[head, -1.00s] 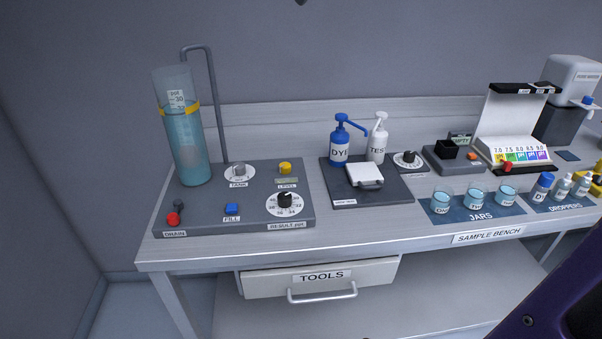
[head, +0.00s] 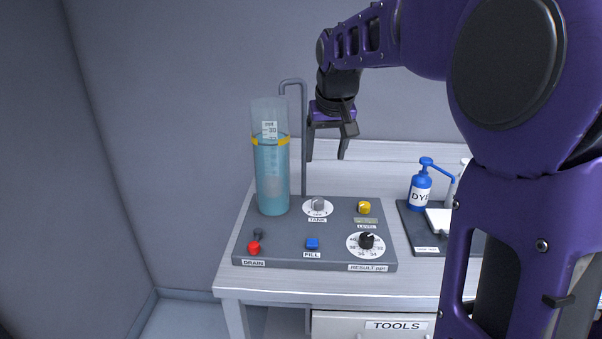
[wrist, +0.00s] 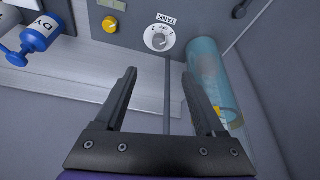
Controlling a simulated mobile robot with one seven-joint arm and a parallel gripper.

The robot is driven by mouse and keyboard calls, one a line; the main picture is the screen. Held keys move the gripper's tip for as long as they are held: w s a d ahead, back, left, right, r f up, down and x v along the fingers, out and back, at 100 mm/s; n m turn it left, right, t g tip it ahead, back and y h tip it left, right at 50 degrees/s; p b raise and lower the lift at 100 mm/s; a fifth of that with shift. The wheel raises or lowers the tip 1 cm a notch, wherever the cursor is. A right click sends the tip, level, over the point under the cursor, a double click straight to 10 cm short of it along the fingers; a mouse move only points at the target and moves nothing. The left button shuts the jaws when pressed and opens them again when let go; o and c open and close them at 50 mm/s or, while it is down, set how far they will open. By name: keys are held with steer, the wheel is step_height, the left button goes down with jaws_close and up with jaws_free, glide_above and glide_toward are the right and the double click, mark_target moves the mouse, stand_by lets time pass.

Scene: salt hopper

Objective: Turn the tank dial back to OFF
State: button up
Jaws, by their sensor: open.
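The tank dial (head: 318,205) is a grey knob on a white round scale, on the grey control panel (head: 285,238) above its TANK label. It also shows in the wrist view (wrist: 159,39), ahead of and between my fingers, with its scale upside down; the setting is too small to read surely. My gripper (head: 327,158) is open and empty, pointing down above and behind the dial, apart from it. In the wrist view my gripper (wrist: 160,90) has both fingers spread. The clear tank (head: 271,175) holds blue liquid up to about its yellow band.
A grey bent pipe (head: 303,140) rises beside the tank, close to my gripper. The yellow knob (head: 364,208), black result dial (head: 366,240), blue fill button (head: 312,243) and red drain handle (head: 254,248) share the panel. A blue dye bottle (head: 421,190) stands right.

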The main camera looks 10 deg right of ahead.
steer(key=b, duration=0.3)
glide_toward(318, 200)
steer(key=x, duration=0.8)
steer(key=shift+w+f, duration=0.1)
steer(key=shift+f, duration=0.15)
jaws_close()
